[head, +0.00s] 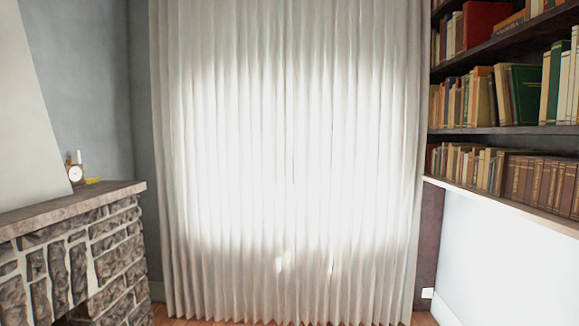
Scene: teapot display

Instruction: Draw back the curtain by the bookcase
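A pleated white curtain (225,265) hangs across the middle of the head view, from the top edge down almost to the floor. It spans the whole gap between the left wall and the bookcase, and bright light glows through its middle. The bookcase (470,132) stands at the right, with its dark shelves close beside the curtain's right edge. Whatever is behind the curtain is hidden. Neither of my grippers shows in the head view.
A stone fireplace (95,262) with a mantel (75,207) juts in at the left, bearing a small clock (76,174). Several rows of books (490,95) fill the shelves. A strip of wooden floor (220,321) shows below the curtain.

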